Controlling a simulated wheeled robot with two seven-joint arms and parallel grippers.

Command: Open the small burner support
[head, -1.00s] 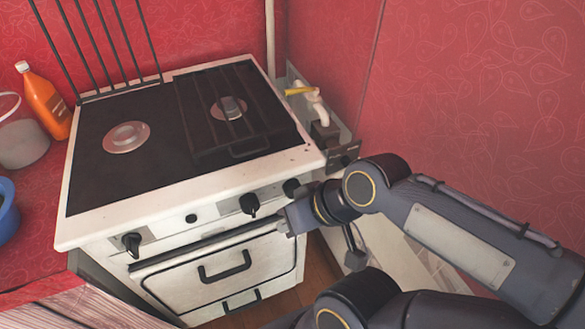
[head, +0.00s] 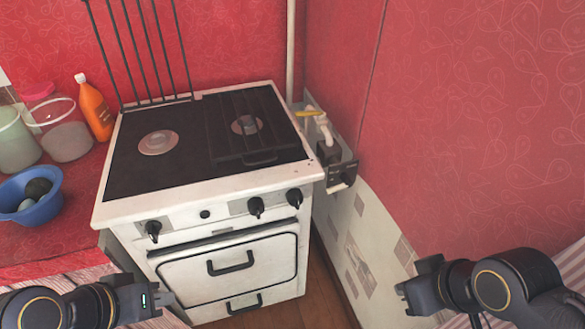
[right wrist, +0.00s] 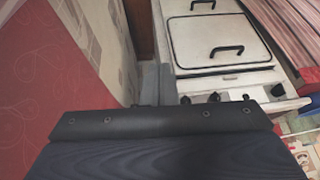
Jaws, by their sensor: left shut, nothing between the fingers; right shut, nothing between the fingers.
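The small burner support (head: 258,158) is a black barred grate lying flat over the right burner (head: 245,125) of the white stove (head: 205,198). The other support (head: 140,55) stands upright at the back left, leaving the left burner (head: 158,142) uncovered. My left gripper (head: 168,302) is shut and empty at the lower left, in front of the stove and apart from it. My right gripper (head: 402,294) is shut and empty at the lower right, well away from the support. In the right wrist view the oven front (right wrist: 218,42) shows, but the support does not.
An orange bottle (head: 97,110), a clear jar (head: 68,130) and a blue bowl (head: 32,197) stand on the red counter left of the stove. A pipe with a yellow valve handle (head: 308,113) runs beside the stove's right. Black knobs (head: 256,207) stick out in front.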

